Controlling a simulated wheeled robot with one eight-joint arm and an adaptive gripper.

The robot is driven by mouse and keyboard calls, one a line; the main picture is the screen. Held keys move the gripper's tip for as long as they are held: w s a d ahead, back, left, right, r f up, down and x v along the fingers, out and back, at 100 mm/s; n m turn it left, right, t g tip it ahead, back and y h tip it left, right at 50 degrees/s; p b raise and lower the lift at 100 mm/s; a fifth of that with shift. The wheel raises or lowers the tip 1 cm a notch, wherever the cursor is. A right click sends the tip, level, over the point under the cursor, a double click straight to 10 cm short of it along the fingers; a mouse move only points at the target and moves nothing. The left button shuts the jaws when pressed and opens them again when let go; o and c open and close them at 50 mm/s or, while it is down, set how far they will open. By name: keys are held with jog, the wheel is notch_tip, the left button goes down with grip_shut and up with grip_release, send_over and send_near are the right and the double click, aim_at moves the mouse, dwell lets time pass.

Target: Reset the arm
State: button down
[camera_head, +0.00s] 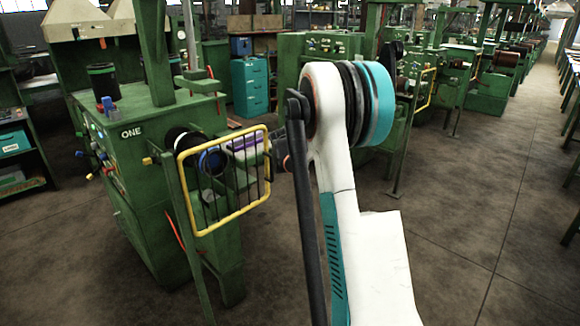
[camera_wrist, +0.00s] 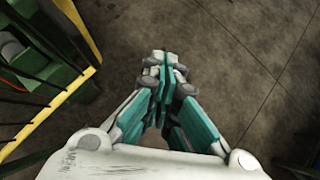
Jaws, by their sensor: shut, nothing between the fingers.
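My gripper (camera_wrist: 164,68) is shut and empty in the wrist view, its white and teal fingers together above the bare concrete floor (camera_wrist: 215,50). To its left in that view is a yellow-framed guard (camera_wrist: 76,88) with dark bars. In the head view my white and teal arm (camera_head: 345,170) fills the middle. The gripper is mostly hidden there behind the arm, beside the yellow guard (camera_head: 228,222) of the green machine marked ONE (camera_head: 150,180).
A dark ring and a blue-rimmed ring (camera_head: 210,160) sit behind the guard. A teal drawer cabinet (camera_head: 250,86) stands behind. More green machines (camera_head: 470,75) line the back. Open floor (camera_head: 480,210) lies to the right. A shelf (camera_head: 20,150) stands at the left.

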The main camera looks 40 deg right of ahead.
jog(key=s+r, duration=0.2)
jog(key=s+d+r+p, duration=0.1)
jog(key=s, duration=0.1)
jog(key=shift+d+r, duration=0.2)
jog(key=shift+r, duration=0.2)
